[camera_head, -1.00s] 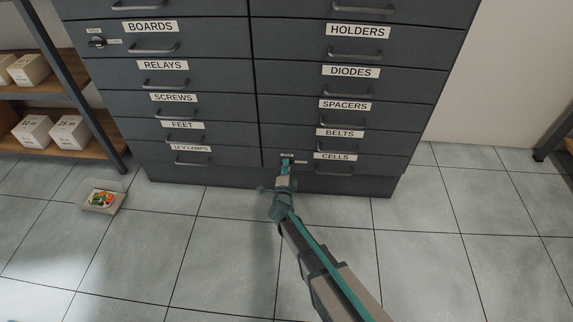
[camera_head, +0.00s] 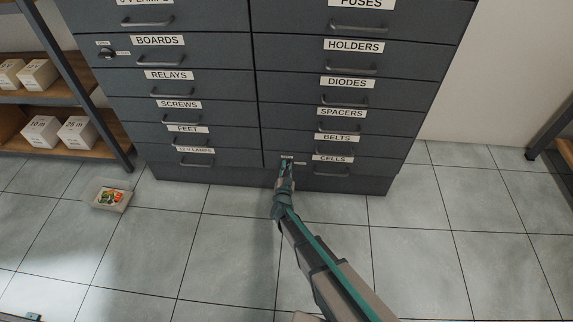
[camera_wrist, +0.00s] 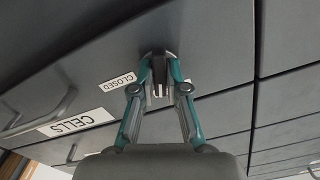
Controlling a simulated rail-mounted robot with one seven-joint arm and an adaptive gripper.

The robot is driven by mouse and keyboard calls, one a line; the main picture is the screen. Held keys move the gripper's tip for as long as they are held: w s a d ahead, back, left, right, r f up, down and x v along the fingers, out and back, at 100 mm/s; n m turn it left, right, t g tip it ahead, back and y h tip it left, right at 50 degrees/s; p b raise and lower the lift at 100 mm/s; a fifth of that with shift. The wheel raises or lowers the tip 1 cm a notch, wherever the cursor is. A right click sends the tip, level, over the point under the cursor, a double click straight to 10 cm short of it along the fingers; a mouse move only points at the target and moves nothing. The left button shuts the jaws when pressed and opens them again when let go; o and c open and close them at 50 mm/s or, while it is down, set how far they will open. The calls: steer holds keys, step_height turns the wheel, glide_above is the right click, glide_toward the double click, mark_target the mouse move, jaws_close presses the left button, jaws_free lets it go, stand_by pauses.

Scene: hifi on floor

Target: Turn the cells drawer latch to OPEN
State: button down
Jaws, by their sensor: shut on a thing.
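The cells drawer (camera_head: 352,172) is the lowest drawer of the right column of a dark grey cabinet, with a white CELLS label (camera_head: 333,158) and a bar handle (camera_head: 331,174). Its latch is a small dark knob (camera_wrist: 158,68), seen in the wrist view between my fingertips. A CLOSED label (camera_wrist: 117,82) lies beside it, and the CELLS label (camera_wrist: 76,123) is further left. My gripper (camera_head: 286,166) reaches the latch at the drawer's left end. In the wrist view my gripper (camera_wrist: 159,82) is shut on the latch. The fingers hide part of the knob, and any OPEN marking is unreadable.
The boards drawer has a similar dark latch (camera_head: 107,54) at upper left. A small tray (camera_head: 111,196) with colourful items lies on the floor at left. Shelves with white boxes (camera_head: 41,130) stand at far left. The tiled floor (camera_head: 430,230) is clear to the right.

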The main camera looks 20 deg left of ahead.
steer(key=shift+n+p, duration=1.3)
steer(key=shift+n, duration=0.9)
steer(key=c, duration=1.2)
jaws_free()
steer(key=shift+s, duration=0.1)
steer(key=v, duration=1.2)
